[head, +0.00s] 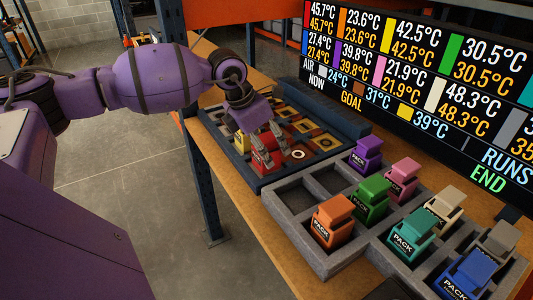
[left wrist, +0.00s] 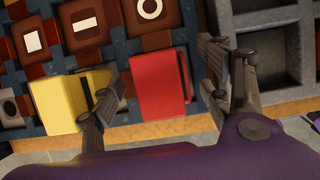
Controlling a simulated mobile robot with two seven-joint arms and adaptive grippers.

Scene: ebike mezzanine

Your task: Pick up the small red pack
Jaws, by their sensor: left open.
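The small red pack (head: 262,161) sits in the dark blue tray (head: 243,180) at its front edge in the head view. In the left wrist view the red pack (left wrist: 160,82) lies between the two fingers. My left gripper (head: 268,147) is open and comes down over the red pack, with one finger on each side. It also shows in the left wrist view (left wrist: 165,95), with clear gaps between its fingers and the pack. The fingers partly hide the pack in the head view. My right gripper is not in view.
A yellow pack (left wrist: 62,100) stands close beside the left finger. A grey compartment tray (head: 287,222) holds several coloured packs, among them orange (head: 334,222) and green (head: 371,200). A dark display (head: 430,90) stands behind. A blue post (head: 199,170) is at the table's near side.

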